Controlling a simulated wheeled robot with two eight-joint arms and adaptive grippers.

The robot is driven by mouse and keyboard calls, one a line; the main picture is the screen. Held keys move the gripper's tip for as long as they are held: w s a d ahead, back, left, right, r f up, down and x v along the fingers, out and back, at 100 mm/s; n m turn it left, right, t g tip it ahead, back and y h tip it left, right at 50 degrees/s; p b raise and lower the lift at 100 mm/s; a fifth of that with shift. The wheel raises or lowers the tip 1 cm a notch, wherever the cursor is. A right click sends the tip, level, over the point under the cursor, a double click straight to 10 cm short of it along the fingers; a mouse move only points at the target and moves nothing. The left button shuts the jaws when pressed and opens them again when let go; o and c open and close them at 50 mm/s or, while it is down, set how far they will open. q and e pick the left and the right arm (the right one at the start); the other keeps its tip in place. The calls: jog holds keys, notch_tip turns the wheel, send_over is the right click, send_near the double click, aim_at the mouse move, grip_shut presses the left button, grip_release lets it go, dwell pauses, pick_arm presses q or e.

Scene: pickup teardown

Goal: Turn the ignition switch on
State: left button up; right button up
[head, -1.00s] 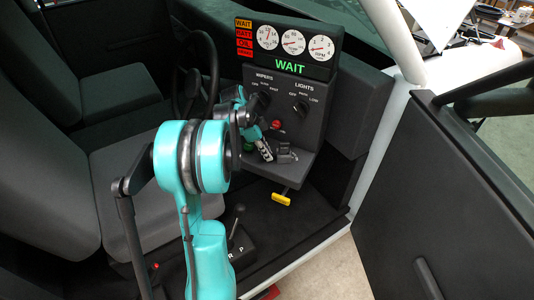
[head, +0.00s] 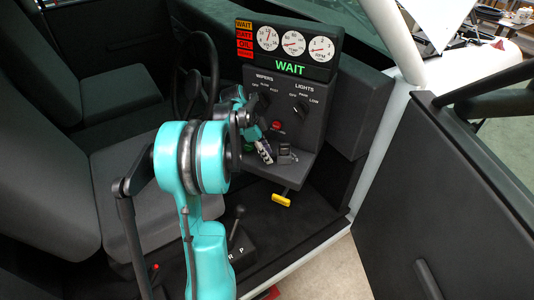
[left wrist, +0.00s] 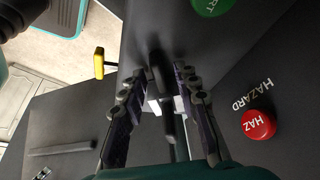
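The dashboard panel (head: 325,95) has three round gauges, a lit green WAIT display (head: 290,68) and warning lamps (head: 244,40) on its left. My left gripper (head: 273,151) is low on the panel, below the red hazard button (head: 277,125). In the left wrist view, my left gripper (left wrist: 158,72) is open, with one finger on each side of a dark lever (left wrist: 164,92), apparently the ignition switch. Narrow gaps seem to show beside the lever. Any label on it is hidden. My right gripper is not in view.
A green button (left wrist: 212,5) and the red HAZ button (left wrist: 258,125) are close to the gripper. A yellow handle (head: 281,200) hangs under the panel. The gear lever (head: 236,222), steering wheel (head: 205,70), seats (head: 125,180) and open door (head: 445,200) surround my arm.

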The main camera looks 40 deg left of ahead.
pick_arm(q)
jog(key=v, duration=1.1)
jog(key=shift+r, duration=0.4)
jog(key=s+d+f+n+y+b, duration=0.2)
jog(key=d+n+b, duration=0.15)
jog(key=d, duration=1.45)
jog(key=s+d+f+n+t+b, duration=0.1)
jog(key=s+d+f+n+t, duration=0.1)
jog(key=s+d+f, duration=0.3)
jog(key=s+d+f+n+t+y, duration=0.1)
jog(key=s+d+f+n, duration=0.3)
jog(key=d, duration=0.5)
jog(key=shift+s+f+t+b, duration=0.35)
jog(key=shift+s+f+t, duration=0.1)
jog(key=shift+s+t, duration=0.1)
